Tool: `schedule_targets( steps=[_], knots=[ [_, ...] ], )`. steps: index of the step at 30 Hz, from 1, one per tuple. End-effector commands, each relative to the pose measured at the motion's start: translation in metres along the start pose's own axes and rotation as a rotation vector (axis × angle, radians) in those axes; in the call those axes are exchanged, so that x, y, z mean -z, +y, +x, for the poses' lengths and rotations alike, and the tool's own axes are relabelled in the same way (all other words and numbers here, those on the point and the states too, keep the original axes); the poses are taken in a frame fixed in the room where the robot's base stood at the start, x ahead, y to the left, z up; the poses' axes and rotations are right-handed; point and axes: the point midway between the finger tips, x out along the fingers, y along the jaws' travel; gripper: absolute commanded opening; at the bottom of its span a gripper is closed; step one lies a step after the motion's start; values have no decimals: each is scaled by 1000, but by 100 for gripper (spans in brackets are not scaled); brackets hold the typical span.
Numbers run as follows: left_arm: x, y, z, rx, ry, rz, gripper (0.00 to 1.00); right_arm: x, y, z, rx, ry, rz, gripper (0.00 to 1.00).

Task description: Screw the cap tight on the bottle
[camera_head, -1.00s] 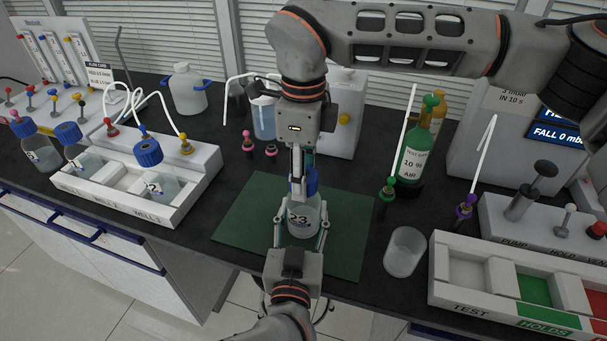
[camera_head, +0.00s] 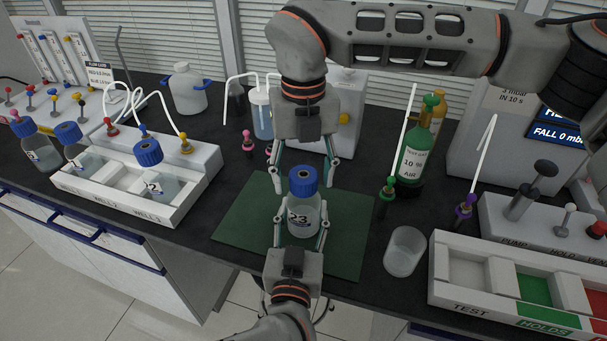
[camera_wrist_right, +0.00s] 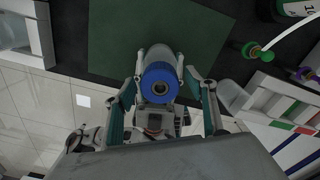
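The bottle marked 23 (camera_head: 301,218) stands upright over the green mat (camera_head: 243,222), with its blue cap (camera_head: 303,181) on its neck. The cap also shows from above in the right wrist view (camera_wrist_right: 160,84). My left gripper (camera_head: 301,240) comes from the front and is shut around the bottle's body, one finger on each side. My right gripper (camera_head: 305,188) hangs above, open, its fingers spread left and right of the cap and apart from it. Whether the cap is fully tight cannot be told.
A white rack (camera_head: 128,211) with blue-capped bottles is at left. A white sorting tray (camera_head: 483,297) is at right. The mat around the bottle is clear.

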Motion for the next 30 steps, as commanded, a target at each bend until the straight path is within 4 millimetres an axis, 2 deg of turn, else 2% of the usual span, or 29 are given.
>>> schedule_targets(
  steps=[7,11,24,30],
  knots=[
    [0,0,0,0,1,0,0,0,0,-1,0,-1,-1,56],
    [0,0,0,0,1,0,0,-1,0,-12,1,-3,-1,56],
    [0,0,0,0,0,0,0,-1,0,-95,0,-3,0,56],
    [0,0,0,0,1,0,0,0,0,-116,1,-1,-1,56]
  ],
)
